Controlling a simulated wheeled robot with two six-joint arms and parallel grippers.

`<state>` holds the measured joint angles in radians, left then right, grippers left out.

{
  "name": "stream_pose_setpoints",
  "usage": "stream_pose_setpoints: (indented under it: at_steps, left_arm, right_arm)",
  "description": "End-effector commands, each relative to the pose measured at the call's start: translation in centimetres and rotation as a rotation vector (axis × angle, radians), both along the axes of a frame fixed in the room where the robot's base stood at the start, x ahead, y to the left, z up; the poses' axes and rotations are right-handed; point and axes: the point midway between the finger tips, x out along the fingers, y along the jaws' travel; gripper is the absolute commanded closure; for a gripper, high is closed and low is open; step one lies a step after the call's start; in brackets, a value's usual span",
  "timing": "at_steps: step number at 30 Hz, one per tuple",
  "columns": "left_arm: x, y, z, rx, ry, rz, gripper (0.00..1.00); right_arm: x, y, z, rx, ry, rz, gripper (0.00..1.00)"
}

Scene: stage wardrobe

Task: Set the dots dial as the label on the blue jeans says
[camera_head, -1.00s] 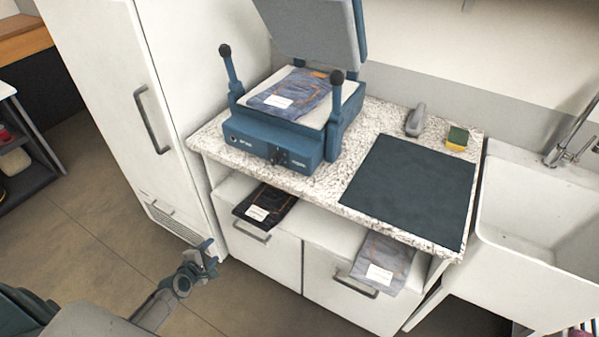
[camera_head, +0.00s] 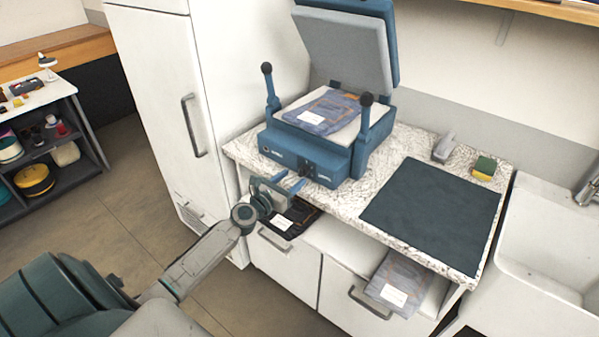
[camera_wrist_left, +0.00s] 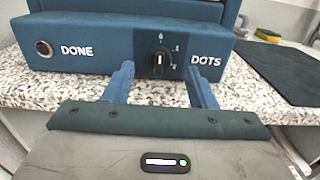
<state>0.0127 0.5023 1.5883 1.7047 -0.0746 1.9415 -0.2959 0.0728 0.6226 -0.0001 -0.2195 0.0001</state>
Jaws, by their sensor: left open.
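The black dots dial (camera_wrist_left: 159,62) is on the front of the blue press (camera_head: 300,160), beside the word DOTS. Its white pointer line looks upright, towards the top mark; the marks are too small to read surely. My left gripper (camera_head: 298,182) is open and empty in front of the press. In the left wrist view its two fingers (camera_wrist_left: 160,84) point at the panel, one on either side below the dial, apart from it. Blue jeans (camera_head: 335,106) lie folded on the press's pale bed, with a white label (camera_head: 311,118) whose writing is too small to read. My right gripper is not in view.
A DONE button (camera_wrist_left: 43,48) is at the panel's left. Dark jeans (camera_head: 305,214) and faded blue jeans (camera_head: 402,272), both labelled, lie on the shelf under the counter. A dark mat (camera_head: 432,213), a sponge (camera_head: 484,168) and a sink (camera_head: 550,235) are to the right.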

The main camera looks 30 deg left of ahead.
Motion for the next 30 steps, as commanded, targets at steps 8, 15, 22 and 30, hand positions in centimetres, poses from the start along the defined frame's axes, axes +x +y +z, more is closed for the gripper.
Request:
stream_pose_setpoints:
  at_steps: [8, 15, 22, 30]
  left_arm:
    - [3.6, -0.3, 0.0, -0.001, -0.001, 0.001, 0.49]
    - [4.3, -0.4, -0.1, 0.001, 0.001, -0.001, 0.49]
    - [4.3, -0.4, -0.1, 0.001, 0.001, 0.0, 0.59]
    - [4.2, -0.3, -0.1, 0.002, 0.001, 0.0, 0.93]
  right_arm:
    - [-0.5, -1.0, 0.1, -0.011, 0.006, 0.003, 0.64]
    - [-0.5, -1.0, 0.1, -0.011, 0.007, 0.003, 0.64]
    - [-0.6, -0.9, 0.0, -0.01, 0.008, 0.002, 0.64]
    - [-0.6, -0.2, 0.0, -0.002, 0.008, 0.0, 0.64]
